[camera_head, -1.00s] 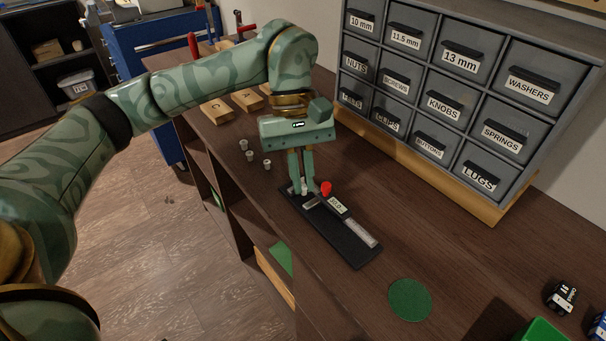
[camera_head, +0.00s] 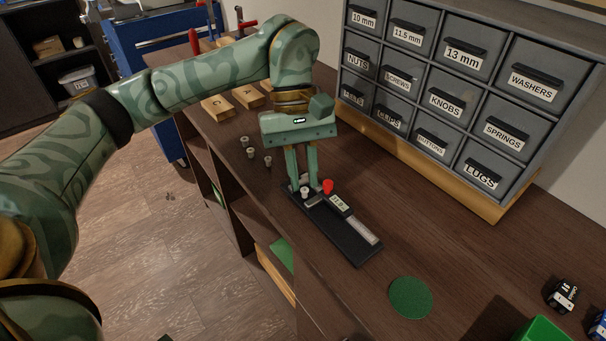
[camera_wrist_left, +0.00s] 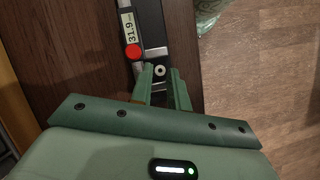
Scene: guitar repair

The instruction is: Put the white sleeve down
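A small white sleeve (camera_head: 305,191) with a hole in its top stands on the black measuring gauge (camera_head: 352,245), near the gauge's far end. It also shows in the left wrist view (camera_wrist_left: 160,71). My left gripper (camera_head: 303,184) points down over it, with its two fingers apart on either side of the sleeve. In the left wrist view a gap shows between the sleeve and each fingertip. A red knob (camera_head: 327,186) is beside the sleeve, and the gauge's display reads about 31.9. My right gripper is out of view.
Several similar small sleeves (camera_head: 251,153) stand on the bench left of my gripper. Wooden blocks (camera_head: 217,108) lie behind them. A grey drawer cabinet (camera_head: 400,138) stands at the back right. A green disc (camera_head: 410,297) lies on clear bench in front.

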